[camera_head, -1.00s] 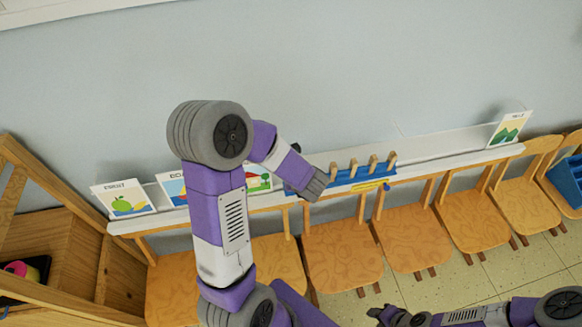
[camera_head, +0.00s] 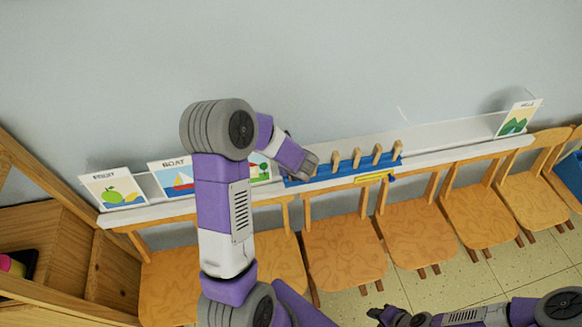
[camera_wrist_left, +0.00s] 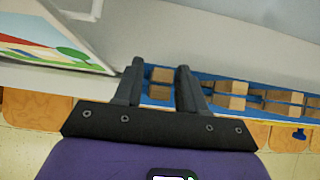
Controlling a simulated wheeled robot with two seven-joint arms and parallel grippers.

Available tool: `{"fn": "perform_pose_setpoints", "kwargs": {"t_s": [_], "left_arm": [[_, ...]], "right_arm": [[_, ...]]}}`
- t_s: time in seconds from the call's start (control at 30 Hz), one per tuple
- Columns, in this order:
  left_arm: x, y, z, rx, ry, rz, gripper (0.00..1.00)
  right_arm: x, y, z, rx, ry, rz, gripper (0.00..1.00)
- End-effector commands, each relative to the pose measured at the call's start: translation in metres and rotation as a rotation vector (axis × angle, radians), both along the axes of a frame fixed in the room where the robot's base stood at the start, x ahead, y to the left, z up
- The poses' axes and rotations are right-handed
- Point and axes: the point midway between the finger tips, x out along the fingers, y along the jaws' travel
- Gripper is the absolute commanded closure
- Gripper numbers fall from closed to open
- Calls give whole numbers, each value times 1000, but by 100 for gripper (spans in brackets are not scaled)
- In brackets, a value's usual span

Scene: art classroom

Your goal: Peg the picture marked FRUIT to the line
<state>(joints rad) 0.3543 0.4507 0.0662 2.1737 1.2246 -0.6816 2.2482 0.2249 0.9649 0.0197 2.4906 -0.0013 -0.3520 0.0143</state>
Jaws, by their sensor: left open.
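The FRUIT picture (camera_head: 113,190), a white card with a green apple, leans at the left end of the white wall ledge (camera_head: 150,213). Wooden pegs (camera_head: 357,157) stand in a row in a blue rack (camera_head: 345,178) on the ledge. My left gripper (camera_head: 312,168) is at the rack's left end, open. In the left wrist view its fingers (camera_wrist_left: 160,82) are apart, with a wooden peg (camera_wrist_left: 160,76) showing between them; contact cannot be told. My right gripper (camera_head: 378,314) is low in the head view, its jaws unclear. I cannot make out the line.
The BOAT picture (camera_head: 168,180) and a partly hidden tree picture (camera_head: 261,170) stand left of the rack. A green-hills picture (camera_head: 518,118) stands at the ledge's right end. Wooden chairs (camera_head: 343,250) line the ledge's front. A wooden shelf unit (camera_head: 50,240) is at left.

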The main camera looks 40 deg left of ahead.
Motion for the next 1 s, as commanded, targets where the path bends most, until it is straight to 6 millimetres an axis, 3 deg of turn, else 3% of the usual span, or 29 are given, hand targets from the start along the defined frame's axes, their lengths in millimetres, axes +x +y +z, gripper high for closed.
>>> {"fn": "perform_pose_setpoints", "kwargs": {"t_s": [0.17,0.4,1.0], "left_arm": [[0,0,1,0,0,0,60],[0,0,1,0,0,0,94],[0,0,23,0,0,0,94]], "right_arm": [[0,0,1,0,0,0,57],[0,0,1,0,-1,0,57],[0,0,17,0,0,0,57]]}}
